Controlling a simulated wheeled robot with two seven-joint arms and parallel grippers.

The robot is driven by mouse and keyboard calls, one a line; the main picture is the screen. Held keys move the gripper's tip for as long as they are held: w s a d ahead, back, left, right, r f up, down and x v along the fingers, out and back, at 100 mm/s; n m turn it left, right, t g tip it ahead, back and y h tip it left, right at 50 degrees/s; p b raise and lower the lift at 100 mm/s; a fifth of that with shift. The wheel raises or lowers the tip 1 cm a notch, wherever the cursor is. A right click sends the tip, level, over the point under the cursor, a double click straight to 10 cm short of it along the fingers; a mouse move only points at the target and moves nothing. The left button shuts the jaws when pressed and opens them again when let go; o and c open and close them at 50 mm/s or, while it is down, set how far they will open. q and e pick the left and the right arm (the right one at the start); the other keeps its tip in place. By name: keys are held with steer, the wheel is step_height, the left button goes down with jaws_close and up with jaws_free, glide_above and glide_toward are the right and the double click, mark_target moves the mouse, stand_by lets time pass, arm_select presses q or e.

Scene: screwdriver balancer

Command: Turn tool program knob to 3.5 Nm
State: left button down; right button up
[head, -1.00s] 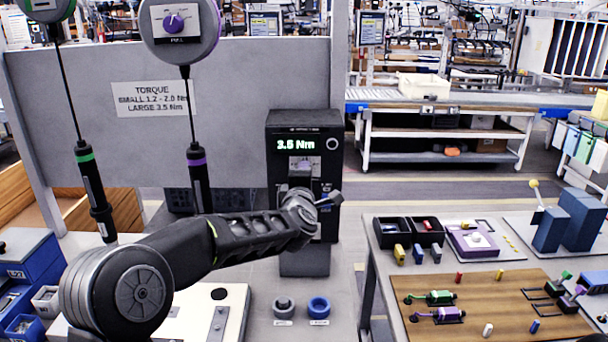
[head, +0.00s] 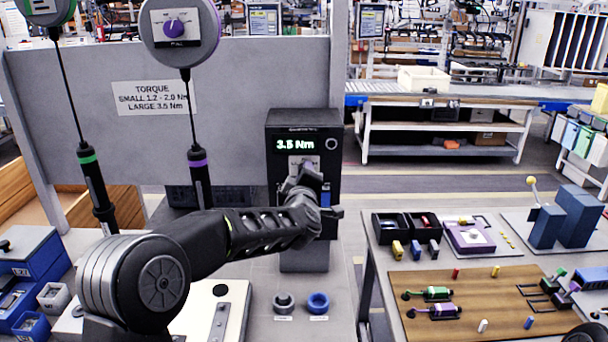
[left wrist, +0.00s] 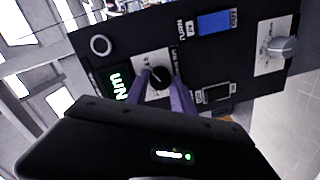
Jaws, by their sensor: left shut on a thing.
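The black tool controller (head: 303,258) stands upright on the bench, and its green display (head: 295,144) reads 3.5 Nm. My left gripper (head: 304,176) is at the controller's front, just below the display, and mostly hides the knob in the head view. In the left wrist view the black program knob (left wrist: 160,77) sits on a pale panel between the two fingertips of my left gripper (left wrist: 161,84), which is shut on it. The display shows partly there too, with "Nm" legible.
A green-banded screwdriver (head: 95,185) and a purple-banded one (head: 199,178) hang left of the controller. A torque sign (head: 152,97) reads small 1.2–2.0 Nm, large 3.5 Nm. A parts table stands right.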

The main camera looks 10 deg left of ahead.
arm_select(q)
steer(key=shift+f, duration=0.1)
steer(key=c, duration=1.1)
jaws_free()
steer(key=shift+s, duration=0.1)
steer(key=b+v, duration=0.2)
steer(key=v, duration=0.5)
steer(key=shift+s+d+b, duration=0.1)
steer(key=shift+s+b, duration=0.2)
steer(key=shift+s, duration=0.05)
